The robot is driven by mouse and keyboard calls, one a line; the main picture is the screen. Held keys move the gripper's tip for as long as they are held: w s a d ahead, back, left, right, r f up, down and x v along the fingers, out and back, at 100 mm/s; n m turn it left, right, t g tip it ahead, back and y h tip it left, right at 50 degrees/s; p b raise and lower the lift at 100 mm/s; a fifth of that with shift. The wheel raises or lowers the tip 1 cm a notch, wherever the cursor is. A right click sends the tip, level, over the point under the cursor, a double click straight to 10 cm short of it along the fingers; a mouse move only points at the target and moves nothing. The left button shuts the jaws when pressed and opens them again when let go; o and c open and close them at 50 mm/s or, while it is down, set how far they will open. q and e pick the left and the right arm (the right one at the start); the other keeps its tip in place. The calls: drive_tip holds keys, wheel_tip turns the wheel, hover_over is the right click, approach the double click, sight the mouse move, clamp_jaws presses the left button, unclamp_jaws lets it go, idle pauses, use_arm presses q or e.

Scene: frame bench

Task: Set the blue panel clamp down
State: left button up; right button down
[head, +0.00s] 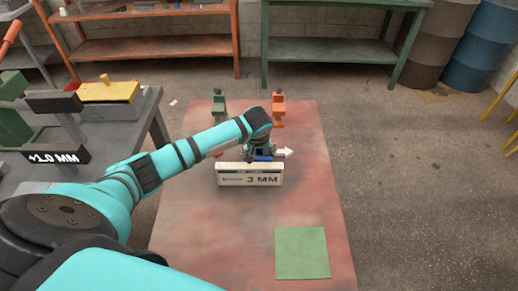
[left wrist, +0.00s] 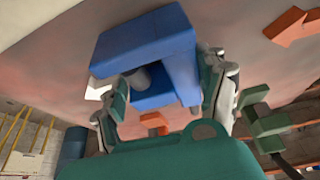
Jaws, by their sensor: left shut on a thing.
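The blue panel clamp (head: 263,157) is partly hidden in the head view behind a white block and under my left gripper (head: 260,146). In the left wrist view the blue clamp (left wrist: 150,45) is large and close, a C-shaped body with a grey screw. My left gripper (left wrist: 165,92) is shut on it, with a finger on each side. The clamp is over the reddish bench top (head: 190,225); I cannot tell whether it touches the surface. My right gripper is not in view.
A white block marked 3 MM (head: 250,176) stands just in front of the clamp. A green clamp (head: 219,110) and an orange clamp (head: 278,110) stand behind. A white arrow (head: 284,153) lies to the right. A flat green square (head: 301,253) is front right, with clear bench around it.

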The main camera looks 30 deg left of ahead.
use_arm(q)
drive_tip(key=o, duration=1.5)
drive_tip(key=shift+f, duration=0.1)
